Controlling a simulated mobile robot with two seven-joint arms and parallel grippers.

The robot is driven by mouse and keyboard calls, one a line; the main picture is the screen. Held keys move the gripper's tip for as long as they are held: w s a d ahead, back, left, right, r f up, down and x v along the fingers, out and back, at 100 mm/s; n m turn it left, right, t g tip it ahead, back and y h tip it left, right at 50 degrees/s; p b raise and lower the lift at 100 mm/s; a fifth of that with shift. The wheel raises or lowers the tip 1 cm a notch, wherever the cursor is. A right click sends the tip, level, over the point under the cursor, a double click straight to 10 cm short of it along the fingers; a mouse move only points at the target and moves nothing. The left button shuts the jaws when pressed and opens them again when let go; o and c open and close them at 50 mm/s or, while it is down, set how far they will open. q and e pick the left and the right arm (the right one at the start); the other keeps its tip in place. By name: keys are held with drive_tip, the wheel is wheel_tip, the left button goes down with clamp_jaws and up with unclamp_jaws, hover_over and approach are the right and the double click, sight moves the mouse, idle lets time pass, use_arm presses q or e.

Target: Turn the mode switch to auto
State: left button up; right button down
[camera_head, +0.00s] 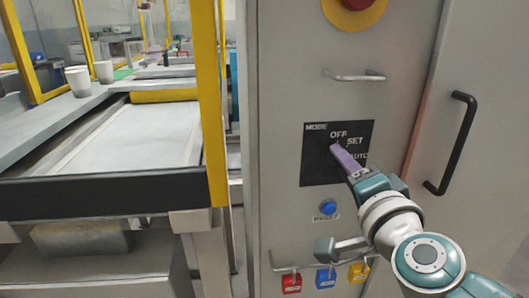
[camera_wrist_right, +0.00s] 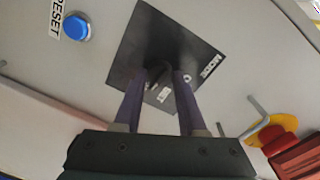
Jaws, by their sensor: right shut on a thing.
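The mode switch sits on a black square plate (camera_head: 315,167) marked MODE, OFF, SET and AUTO on the grey cabinet front. My right gripper (camera_head: 337,150) reaches the plate from the lower right, its purple fingers covering the switch and part of the plate. In the right wrist view, the fingers of my right gripper (camera_wrist_right: 163,78) stand on either side of the small dark mode switch (camera_wrist_right: 154,76), shut on it. The plate (camera_wrist_right: 130,60) shows around them. The switch's exact pointing direction is hard to tell. My left gripper is not in view.
A blue RESET button (camera_head: 328,208) is below the plate. A metal handle (camera_head: 354,76) and a red emergency button are above. A black door handle (camera_head: 452,143) is at right. Red (camera_head: 291,284), blue (camera_head: 326,278) and yellow padlocks hang below. A yellow post (camera_head: 208,100) stands left.

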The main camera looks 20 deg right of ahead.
idle(0.4)
drive_tip(key=shift+c, duration=2.3)
unclamp_jaws()
drive_tip(key=v, duration=1)
